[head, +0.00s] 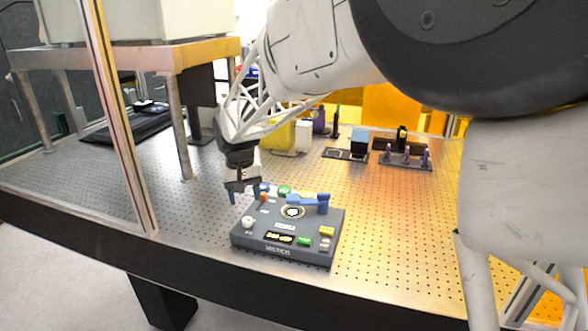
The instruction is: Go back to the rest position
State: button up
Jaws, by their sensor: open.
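My gripper (244,190) hangs from my arm in the middle of the head view. It points down, open, with nothing visible between its fingers. It is above and at the back left corner of a dark grey control box (262,243). The box has a round white-centred dial (292,212), a white knob (248,222), a blue handle-like part (323,203) and several coloured buttons. From this one view I cannot tell whether a fingertip touches the box.
The box stands on a perforated metal table (385,230). A metal post (120,120) rises at the left, near a raised shelf (130,57) on legs. A black holder with purple pieces (405,160) and a blue block (360,140) stand at the back right. Clear table lies right of the box.

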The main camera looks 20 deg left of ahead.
jog(key=s+d+r+m+t, duration=0.1)
jog(key=s+d+r+m, duration=0.2)
jog(key=d, duration=1.2)
jog(key=s+d+r, duration=0.2)
jog(key=d+r, duration=0.3)
jog(key=d, duration=1)
jog(key=s+d+f+m, duration=0.1)
jog(key=s+d+m, duration=0.1)
jog(key=s+d, duration=0.9)
jog(key=s+d+f+m+t, duration=0.1)
jog(key=s+d+f+m, duration=0.1)
jog(key=s+d, duration=0.9)
jog(key=shift+s+d+m, duration=0.3)
jog(key=shift+d, duration=0.45)
jog(key=shift+f, duration=0.1)
